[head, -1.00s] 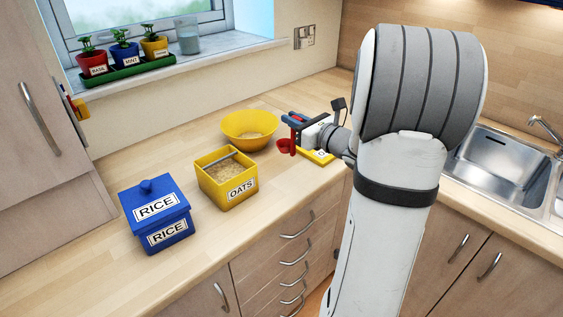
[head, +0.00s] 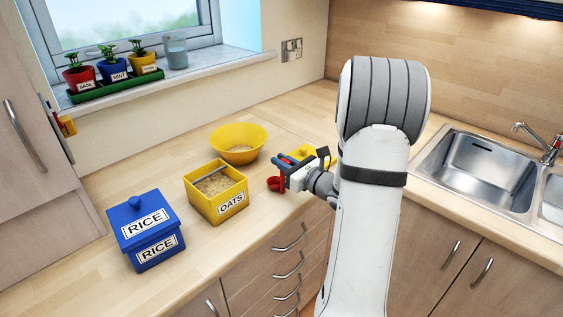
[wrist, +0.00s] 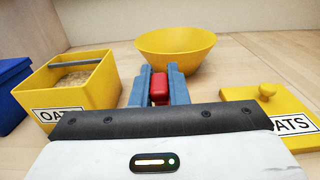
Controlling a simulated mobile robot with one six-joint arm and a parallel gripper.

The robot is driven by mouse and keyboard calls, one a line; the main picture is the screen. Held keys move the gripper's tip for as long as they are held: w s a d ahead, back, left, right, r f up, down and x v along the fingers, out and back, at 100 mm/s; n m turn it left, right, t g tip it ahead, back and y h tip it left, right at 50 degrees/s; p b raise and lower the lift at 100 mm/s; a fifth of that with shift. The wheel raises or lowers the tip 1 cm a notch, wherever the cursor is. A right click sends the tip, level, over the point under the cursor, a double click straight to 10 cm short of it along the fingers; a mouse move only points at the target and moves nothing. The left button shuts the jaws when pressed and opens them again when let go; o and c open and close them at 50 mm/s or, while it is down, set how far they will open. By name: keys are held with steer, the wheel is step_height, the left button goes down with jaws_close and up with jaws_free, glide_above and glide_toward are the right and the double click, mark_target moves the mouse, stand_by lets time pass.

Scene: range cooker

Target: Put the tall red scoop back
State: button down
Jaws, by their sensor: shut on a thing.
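My gripper (head: 281,171) is shut on the red scoop (head: 275,184), held above the worktop to the right of the oats box. In the wrist view the red scoop (wrist: 159,88) shows as a red block between my blue fingers; its bowl is hidden there. The yellow oats box (head: 226,209) is open, holds oats and has a grey bar across its top. It also stands at the left of the wrist view (wrist: 98,96). A yellow bowl (head: 238,139) with oats in it stands behind, and in the wrist view it is beyond my fingers (wrist: 178,52).
The yellow oats lid (wrist: 262,111) lies on the worktop right of my gripper. A closed blue rice box (head: 147,228) stands left of the oats box. Red and yellow things (head: 64,122) hang by the left cupboard. A sink (head: 478,170) is at the right. The left worktop is clear.

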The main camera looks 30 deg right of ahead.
steer(key=c, duration=1.4)
jaws_free()
steer(key=shift+f, duration=0.1)
steer(key=shift+r, duration=0.2)
steer(key=b+v, duration=0.1)
steer(key=v, duration=1)
steer(key=s+a+f+n+g+y, duration=0.1)
steer(key=s+a+n+g+y, duration=0.1)
steer(key=s+a+n+g, duration=0.5)
steer(key=s+a+n+g+y, duration=0.15)
steer(key=a+n+g, duration=0.5)
steer(key=a, duration=0.75)
steer(key=s+n+h, duration=0.6)
steer(key=n+h, duration=0.3)
steer(key=n, duration=0.9)
steer(key=shift+s+d+r+g, duration=0.35)
steer(key=shift+s+d+r, duration=0.05)
steer(key=shift+r, duration=0.05)
